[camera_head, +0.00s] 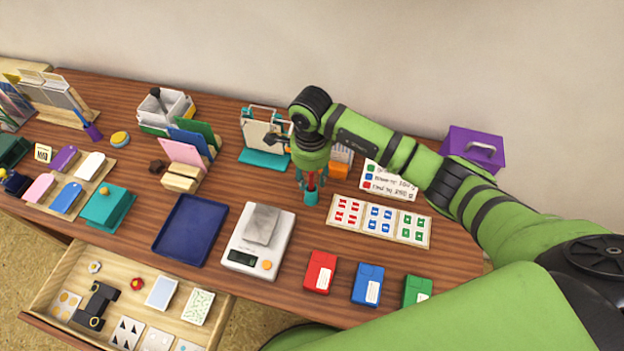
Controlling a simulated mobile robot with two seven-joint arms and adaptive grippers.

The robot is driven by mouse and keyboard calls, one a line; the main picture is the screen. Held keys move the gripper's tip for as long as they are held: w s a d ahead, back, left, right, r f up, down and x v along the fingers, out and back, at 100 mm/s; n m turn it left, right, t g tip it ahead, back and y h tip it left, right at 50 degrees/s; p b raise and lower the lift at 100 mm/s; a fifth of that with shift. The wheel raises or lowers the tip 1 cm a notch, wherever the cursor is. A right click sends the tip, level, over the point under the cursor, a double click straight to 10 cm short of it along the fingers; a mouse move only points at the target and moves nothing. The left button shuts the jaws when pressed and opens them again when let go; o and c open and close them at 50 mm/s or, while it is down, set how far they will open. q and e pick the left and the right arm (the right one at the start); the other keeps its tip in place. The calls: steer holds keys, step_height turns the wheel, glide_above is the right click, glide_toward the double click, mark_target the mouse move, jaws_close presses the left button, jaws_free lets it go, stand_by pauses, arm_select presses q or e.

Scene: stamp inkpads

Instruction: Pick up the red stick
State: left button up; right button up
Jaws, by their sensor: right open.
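The red stick (311,181) shows as a small red upright piece below my right gripper, in a small teal cup (312,197) on the table. Only a short part of it is visible. My right gripper (311,176) points down right over the cup, with its fingers around or just beside the red piece. It is open. The gripper body hides the top of the stick, and I cannot tell whether the fingers touch it. My left gripper is not in view.
A teal-based stand (265,160) is close on the left. A card tray (380,238) lies to the right, with a sign (389,181) behind it. A scale (245,257) and red box (320,272) are in front. The drawer (60,272) is open.

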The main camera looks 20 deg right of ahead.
steer(key=shift+f, duration=1.3)
steer(key=shift+d, duration=0.1)
jaws_close()
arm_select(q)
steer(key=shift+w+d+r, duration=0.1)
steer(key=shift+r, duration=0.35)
